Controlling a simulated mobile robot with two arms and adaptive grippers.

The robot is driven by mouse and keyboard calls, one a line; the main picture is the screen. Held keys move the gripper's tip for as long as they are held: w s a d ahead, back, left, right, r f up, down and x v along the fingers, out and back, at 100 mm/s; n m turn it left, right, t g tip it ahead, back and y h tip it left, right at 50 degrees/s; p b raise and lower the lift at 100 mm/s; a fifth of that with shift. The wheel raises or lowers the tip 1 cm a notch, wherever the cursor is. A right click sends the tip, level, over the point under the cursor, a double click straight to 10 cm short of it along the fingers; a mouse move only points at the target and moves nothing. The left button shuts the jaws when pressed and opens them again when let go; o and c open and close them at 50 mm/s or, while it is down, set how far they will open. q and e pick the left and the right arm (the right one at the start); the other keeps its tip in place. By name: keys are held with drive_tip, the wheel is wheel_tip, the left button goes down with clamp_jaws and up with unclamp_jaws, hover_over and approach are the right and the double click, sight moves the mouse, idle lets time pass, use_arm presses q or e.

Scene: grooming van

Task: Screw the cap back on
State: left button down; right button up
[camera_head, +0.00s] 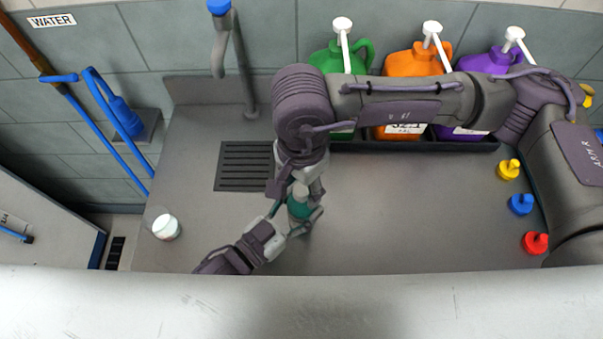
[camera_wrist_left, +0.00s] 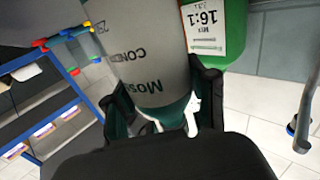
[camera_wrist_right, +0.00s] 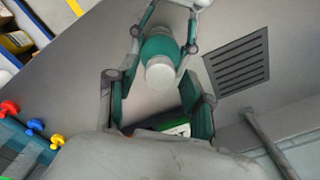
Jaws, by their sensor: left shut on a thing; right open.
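My left gripper (camera_head: 290,221) is shut on a small bottle (camera_head: 299,207) with a teal band and a pale top, held above the counter. In the left wrist view the bottle (camera_wrist_left: 150,70) is large, grey with dark lettering, between the fingers. My right gripper (camera_head: 308,184) is open just above and around the bottle's top. In the right wrist view the bottle's pale round end (camera_wrist_right: 160,73) shows beyond my spread, empty fingers. A white round cap-like thing (camera_head: 166,227) sits at the counter's left; I cannot tell if it is the bottle's cap.
Green (camera_head: 325,60), orange (camera_head: 408,62) and purple (camera_head: 490,62) pump jugs stand in a dark tray (camera_head: 350,146) at the back. Yellow (camera_head: 508,169), blue (camera_head: 521,204) and red (camera_head: 535,243) pieces lie at right. A drain grate (camera_head: 243,166) and tap (camera_head: 221,45) are behind left.

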drive_tip(key=shift+f, duration=0.1)
clamp_jaws()
drive_tip(key=m, duration=0.6)
drive_tip(key=shift+m, duration=0.3)
drive_tip(key=m, duration=0.8)
drive_tip(key=shift+o, duration=0.8)
unclamp_jaws()
